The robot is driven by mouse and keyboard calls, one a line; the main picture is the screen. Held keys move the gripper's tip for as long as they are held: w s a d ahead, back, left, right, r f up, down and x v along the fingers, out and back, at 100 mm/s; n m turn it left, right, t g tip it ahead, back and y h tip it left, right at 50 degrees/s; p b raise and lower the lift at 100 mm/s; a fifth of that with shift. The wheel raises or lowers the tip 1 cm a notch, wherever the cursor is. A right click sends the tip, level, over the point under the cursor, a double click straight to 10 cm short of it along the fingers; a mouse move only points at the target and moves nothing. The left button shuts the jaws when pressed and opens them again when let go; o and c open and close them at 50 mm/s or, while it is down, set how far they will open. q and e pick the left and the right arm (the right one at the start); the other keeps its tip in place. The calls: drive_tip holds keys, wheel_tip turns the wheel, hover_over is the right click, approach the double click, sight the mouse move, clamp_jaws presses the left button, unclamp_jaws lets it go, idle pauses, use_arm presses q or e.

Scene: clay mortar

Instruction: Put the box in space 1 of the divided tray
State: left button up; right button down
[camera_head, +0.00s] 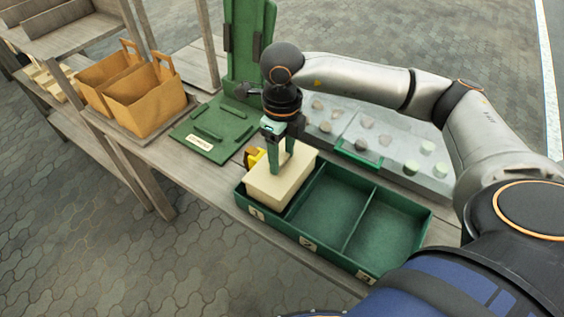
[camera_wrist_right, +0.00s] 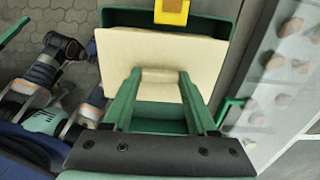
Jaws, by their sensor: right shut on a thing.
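The cream box (camera_head: 277,183) is at the left end of the green divided tray (camera_head: 303,245), over the compartment labelled 1. Its upper part stands above the rim; I cannot tell whether its underside touches the floor. My right gripper (camera_head: 279,165) points down and is shut on the box's top part. In the right wrist view, the gripper's fingers (camera_wrist_right: 160,82) close on the box (camera_wrist_right: 130,52). The compartment labelled 2 and the one to its right are empty. My left gripper is not in the head view; parts of an arm show at the wrist view's left.
A yellow object (camera_head: 252,158) stands close behind the box. A green panel (camera_head: 213,128) lies on the bench to the left, with paper bags (camera_head: 145,98) beyond it. A display of several lumps (camera_head: 375,135) is behind the tray.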

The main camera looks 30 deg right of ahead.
drive_tip(key=shift+w+d+f, duration=0.1)
drive_tip(key=shift+w+f, duration=0.15)
drive_tip(key=shift+f, duration=0.1)
drive_tip(key=shift+w+d+f, duration=0.1)
drive_tip(key=shift+w+f, duration=0.05)
drive_tip(key=shift+f, duration=1.55)
drive_tip(key=shift+f, duration=0.1)
drive_tip(key=shift+f, duration=0.15)
drive_tip(key=shift+c, duration=1)
unclamp_jaws()
wheel_tip(320, 180, up, 13)
drive_tip(key=shift+f, duration=0.2)
